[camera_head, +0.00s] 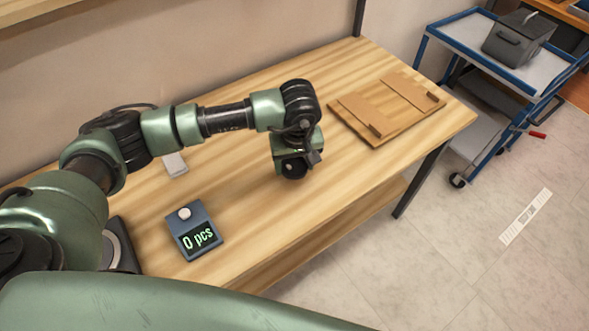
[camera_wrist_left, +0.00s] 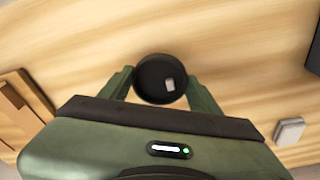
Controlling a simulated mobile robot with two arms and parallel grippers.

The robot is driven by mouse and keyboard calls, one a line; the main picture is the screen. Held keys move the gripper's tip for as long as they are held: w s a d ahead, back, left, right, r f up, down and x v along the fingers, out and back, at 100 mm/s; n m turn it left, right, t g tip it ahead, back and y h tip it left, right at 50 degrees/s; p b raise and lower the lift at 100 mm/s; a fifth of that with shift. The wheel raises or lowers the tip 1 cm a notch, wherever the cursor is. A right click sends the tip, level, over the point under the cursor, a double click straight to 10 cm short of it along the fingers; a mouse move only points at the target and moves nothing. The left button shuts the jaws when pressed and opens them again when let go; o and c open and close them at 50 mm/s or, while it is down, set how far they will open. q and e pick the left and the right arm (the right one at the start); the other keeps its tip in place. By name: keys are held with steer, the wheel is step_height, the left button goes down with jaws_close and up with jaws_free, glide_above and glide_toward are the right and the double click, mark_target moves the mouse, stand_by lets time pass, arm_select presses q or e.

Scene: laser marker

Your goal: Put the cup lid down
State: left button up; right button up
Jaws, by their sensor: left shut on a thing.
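The cup lid (camera_wrist_left: 155,76) is a round, black, shallow disc with a small light patch on it. In the left wrist view it sits between the two green fingers of my left gripper (camera_wrist_left: 160,88), which is shut on it. In the head view my left gripper (camera_head: 293,166) points down over the middle of the wooden table (camera_head: 240,215). I cannot tell whether the lid touches the table. My right gripper is in neither view.
A counter box reading "0 pcs" (camera_head: 194,231) stands at the table's front left. A small pale block (camera_head: 174,164) lies behind it. A wooden fixture (camera_head: 385,106) lies at the right. A blue cart (camera_head: 505,75) stands beyond the table. Bare wood surrounds my gripper.

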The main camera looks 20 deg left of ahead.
mark_target(295, 170)
arm_select(q)
step_height(295, 170, down, 3)
steer(key=shift+f, duration=0.15)
steer(key=shift+f, duration=0.2)
steer(key=o, duration=1.3)
steer(key=shift+r, duration=0.1)
